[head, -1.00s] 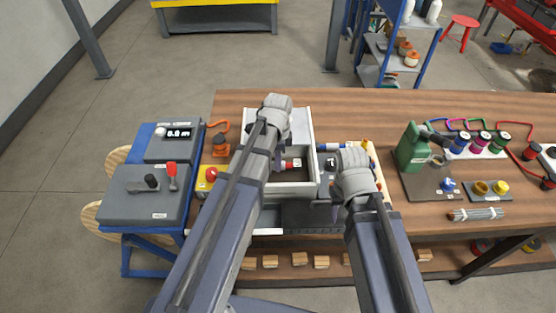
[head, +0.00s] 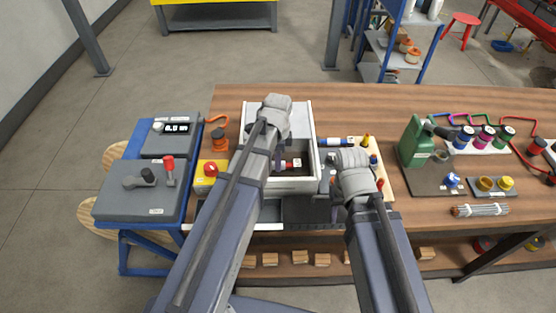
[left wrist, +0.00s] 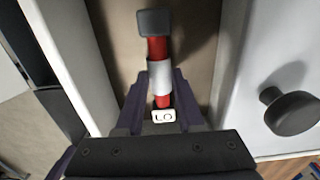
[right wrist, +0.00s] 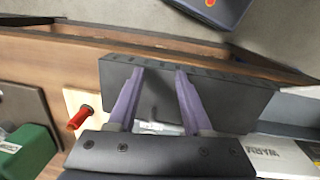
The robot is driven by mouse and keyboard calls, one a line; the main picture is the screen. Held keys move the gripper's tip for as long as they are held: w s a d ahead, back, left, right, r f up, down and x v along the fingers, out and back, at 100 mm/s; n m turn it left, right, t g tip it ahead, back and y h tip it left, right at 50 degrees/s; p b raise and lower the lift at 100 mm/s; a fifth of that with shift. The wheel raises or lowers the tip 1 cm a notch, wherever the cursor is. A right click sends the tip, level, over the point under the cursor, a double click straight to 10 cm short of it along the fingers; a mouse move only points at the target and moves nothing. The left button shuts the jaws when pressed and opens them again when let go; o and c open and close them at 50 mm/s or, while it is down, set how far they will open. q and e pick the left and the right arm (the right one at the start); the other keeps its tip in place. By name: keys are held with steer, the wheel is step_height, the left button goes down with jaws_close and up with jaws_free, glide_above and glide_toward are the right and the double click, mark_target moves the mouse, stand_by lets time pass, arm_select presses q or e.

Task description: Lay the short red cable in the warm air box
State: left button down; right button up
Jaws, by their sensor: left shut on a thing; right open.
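The short red cable (left wrist: 156,50) has a dark end cap, a pale sleeve and a white tag. In the left wrist view it lies between the purple fingers of my left gripper (left wrist: 158,98), which is shut on it. The white-walled warm air box (head: 314,150) is around it; the cable also shows inside the box in the head view (head: 290,164). I cannot tell whether it touches the brown floor. My left arm hides part of the box. My right gripper (right wrist: 155,75) is open and empty above a dark panel, to the right of the box in the head view.
A black knob (left wrist: 291,112) sticks out beside the box wall. A blue cable (head: 338,141) lies right of the box. A yellow block with a red button (head: 210,170) stands to the left.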

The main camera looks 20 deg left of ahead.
arm_select(q)
steer(key=shift+s+f, duration=0.1)
steer(key=shift+f, duration=0.15)
arm_select(e)
steer(key=shift+s+f, duration=0.15)
steer(key=shift+f, duration=0.15)
arm_select(q)
steer(key=shift+c, duration=2.2)
jaws_free()
steer(key=shift+b, duration=0.3)
arm_select(e)
steer(key=shift+s, duration=0.15)
arm_select(q)
steer(key=shift+r, duration=0.1)
arm_select(e)
steer(key=shift+r, duration=0.1)
